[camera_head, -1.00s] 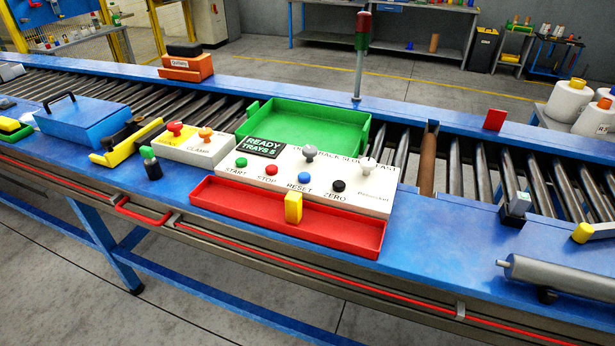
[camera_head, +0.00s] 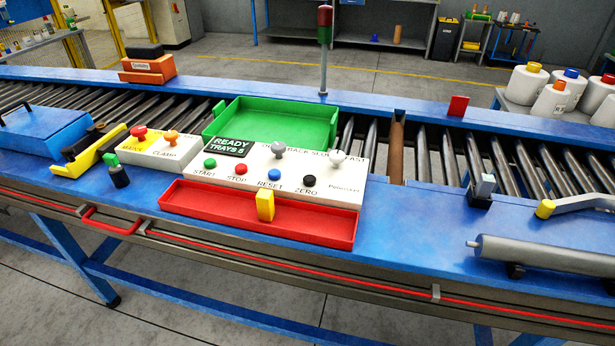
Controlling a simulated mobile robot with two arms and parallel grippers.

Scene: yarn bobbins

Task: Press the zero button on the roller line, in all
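The black ZERO button (camera_head: 309,181) is at the right end of the button row on the white control panel (camera_head: 215,180), in the middle of the roller line's front ledge. Left of it in the row are the blue RESET button (camera_head: 274,174), the red STOP button (camera_head: 240,169) and the green START button (camera_head: 210,163). Two grey knobs (camera_head: 278,149) (camera_head: 337,158) stand behind the row. The display (camera_head: 230,147) reads "READY TRAYS 5". Neither of my grippers is in view.
A red tray (camera_head: 310,225) with a yellow block (camera_head: 265,206) lies in front of the panel. A green tray (camera_head: 270,126) sits behind it on the rollers. A signal post (camera_head: 324,60) rises behind.

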